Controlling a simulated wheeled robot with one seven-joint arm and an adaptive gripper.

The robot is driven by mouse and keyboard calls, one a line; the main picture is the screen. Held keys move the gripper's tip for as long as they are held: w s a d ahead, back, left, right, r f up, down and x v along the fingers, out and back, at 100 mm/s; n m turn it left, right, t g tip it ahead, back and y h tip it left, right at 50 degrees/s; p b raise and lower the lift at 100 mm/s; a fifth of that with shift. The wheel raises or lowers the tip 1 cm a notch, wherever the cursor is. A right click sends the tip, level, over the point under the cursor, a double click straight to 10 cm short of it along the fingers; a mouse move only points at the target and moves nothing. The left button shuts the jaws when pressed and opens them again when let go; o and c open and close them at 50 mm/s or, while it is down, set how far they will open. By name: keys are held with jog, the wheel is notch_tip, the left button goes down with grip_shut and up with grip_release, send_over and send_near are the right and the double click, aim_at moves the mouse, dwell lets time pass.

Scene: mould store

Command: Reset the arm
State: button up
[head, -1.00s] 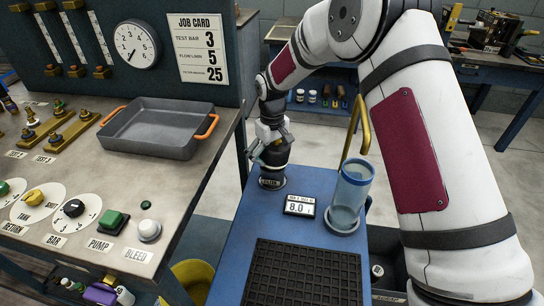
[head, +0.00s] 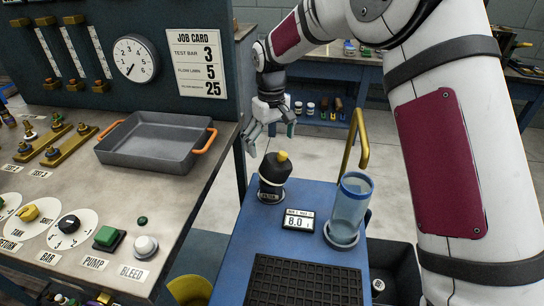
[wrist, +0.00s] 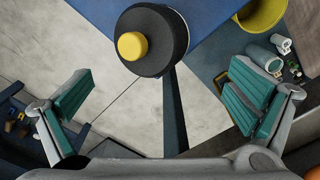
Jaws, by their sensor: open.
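My gripper (head: 270,124) is open and empty in the head view, raised above and a little behind a black bottle (head: 273,178) with a yellow cap. The bottle stands upright on a round base at the far left corner of the blue cart top (head: 239,251). In the wrist view, my gripper's two teal-padded fingers (wrist: 160,112) are spread wide apart. The bottle (wrist: 168,50) shows there from above at the top middle, apart from both fingers.
A grey tray (head: 157,141) with orange handles sits on the left bench.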

jog(key=shift+a+r, duration=0.1)
jog(key=shift+r, duration=0.65)
